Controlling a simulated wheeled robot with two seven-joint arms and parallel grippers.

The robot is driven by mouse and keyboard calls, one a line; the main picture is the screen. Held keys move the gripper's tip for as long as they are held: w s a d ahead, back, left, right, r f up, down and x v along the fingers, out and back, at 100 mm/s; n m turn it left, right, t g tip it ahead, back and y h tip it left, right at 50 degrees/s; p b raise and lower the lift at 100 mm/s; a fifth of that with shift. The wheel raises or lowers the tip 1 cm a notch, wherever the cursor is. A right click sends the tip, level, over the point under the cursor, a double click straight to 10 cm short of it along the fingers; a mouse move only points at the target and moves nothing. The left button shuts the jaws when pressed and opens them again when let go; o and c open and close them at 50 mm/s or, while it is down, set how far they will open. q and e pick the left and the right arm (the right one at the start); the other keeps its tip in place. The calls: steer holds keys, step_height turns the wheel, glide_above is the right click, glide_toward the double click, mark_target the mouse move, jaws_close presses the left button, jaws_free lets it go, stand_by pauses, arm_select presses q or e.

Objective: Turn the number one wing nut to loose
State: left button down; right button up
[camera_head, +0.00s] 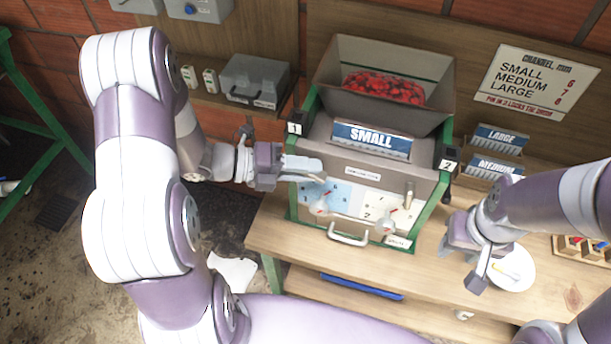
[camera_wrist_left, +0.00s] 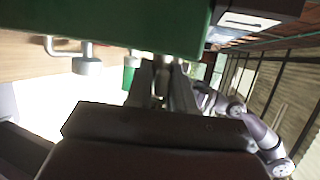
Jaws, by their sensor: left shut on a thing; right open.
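The pulper (camera_head: 385,178) stands on the wooden bench, with a green frame, a front panel and a SMALL plate. The number 1 tag (camera_head: 295,128) is at its upper left corner. My left gripper (camera_head: 318,168) is at the left green post below that tag. In the left wrist view, its fingers are shut on a small metal piece, the number one wing nut (camera_wrist_left: 161,76), beside the green frame (camera_wrist_left: 120,25). The fingers hide most of the nut, so its turn angle cannot be told. My right gripper (camera_head: 463,266) is open and empty, right of the pulper above the bench.
A hopper of red cherries (camera_head: 385,88) tops the pulper. A metal handle (camera_head: 348,238) sticks out of its lower front. LARGE and MEDIUM plates (camera_head: 497,168) stand to the right. A white dish (camera_head: 515,272) lies by my right gripper. A wall sign (camera_head: 540,80) lists sizes.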

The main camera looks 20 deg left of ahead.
arm_select(q)
steer(key=h+b, duration=0.1)
steer(key=f+n+h+b, duration=0.1)
steer(key=b, duration=0.1)
steer(key=shift+t, duration=0.3)
steer(key=shift+r+h+b, duration=0.15)
steer(key=shift+h+b, duration=0.45)
steer(key=shift+b, duration=0.1)
steer(key=c, duration=1)
jaws_free()
steer(key=shift+a, duration=0.1)
steer(key=b+v, duration=0.4)
steer(key=v, duration=0.8)
steer(key=shift+s+a, duration=0.2)
steer(key=shift+a, duration=0.05)
